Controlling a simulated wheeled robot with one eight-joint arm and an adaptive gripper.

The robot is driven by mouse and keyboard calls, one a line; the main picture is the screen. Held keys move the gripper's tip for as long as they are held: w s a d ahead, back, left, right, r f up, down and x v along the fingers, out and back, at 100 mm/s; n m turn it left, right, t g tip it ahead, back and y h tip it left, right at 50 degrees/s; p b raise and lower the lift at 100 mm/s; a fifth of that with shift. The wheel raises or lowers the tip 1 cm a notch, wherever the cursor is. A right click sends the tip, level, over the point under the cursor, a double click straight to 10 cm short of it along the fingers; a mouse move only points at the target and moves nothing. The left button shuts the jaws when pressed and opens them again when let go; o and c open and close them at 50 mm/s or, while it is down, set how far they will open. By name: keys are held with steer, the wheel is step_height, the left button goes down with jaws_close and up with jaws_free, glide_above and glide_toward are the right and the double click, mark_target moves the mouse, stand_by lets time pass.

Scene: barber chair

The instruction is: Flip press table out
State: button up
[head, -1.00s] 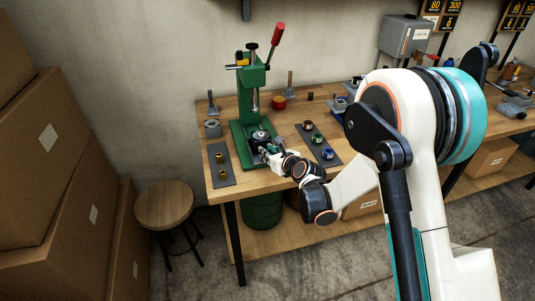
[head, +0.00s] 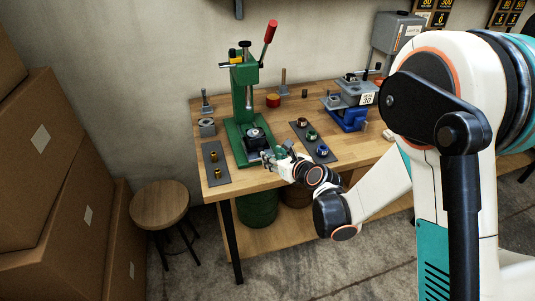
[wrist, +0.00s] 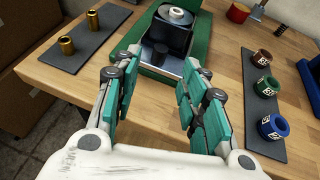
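The green press (head: 243,108) stands on the wooden bench, its red-knobbed lever raised to the upper right. Its black press table (head: 256,138) sits low on the green base under the ram. In the wrist view the press table (wrist: 160,38) is a black block with a pale round piece on top, and a grey metal plate lies in front of it. My gripper (head: 270,156) is at the front of the press. In the wrist view my gripper (wrist: 155,82) has its teal-padded fingers spread apart with nothing between them, just short of the press table.
A dark mat with two brass bushings (wrist: 80,38) lies left of the press. A blue vise (head: 349,117) stands farther right. A round stool (head: 160,205) stands left of the bench.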

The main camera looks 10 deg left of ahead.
steer(key=v, duration=0.3)
steer(key=shift+s+d+r, duration=0.1)
steer(key=shift+s+d, duration=0.1)
steer(key=shift+s, duration=0.05)
steer(key=s+d+r+n+h+p, duration=0.1)
steer(key=s+d+r+n+h, duration=0.15)
steer(key=d+r+n, duration=0.45)
steer(key=s+d+r+n+h, duration=0.1)
steer(key=s+d+r+n, duration=0.4)
steer(key=d, duration=0.5)
steer(key=s+d+n+g+h, duration=0.1)
steer(key=s+d+n+h, duration=0.2)
steer(key=s+d+n, duration=0.4)
steer(key=s+d+r+n+g+h+b, duration=0.1)
steer(key=s+d+n+h, duration=0.2)
steer(key=s+d+n, duration=0.5)
steer(key=s, duration=0.4)
steer(key=shift+s+d+r+g, duration=0.2)
steer(key=shift+s+d+g, duration=0.1)
steer(key=shift+s, duration=0.1)
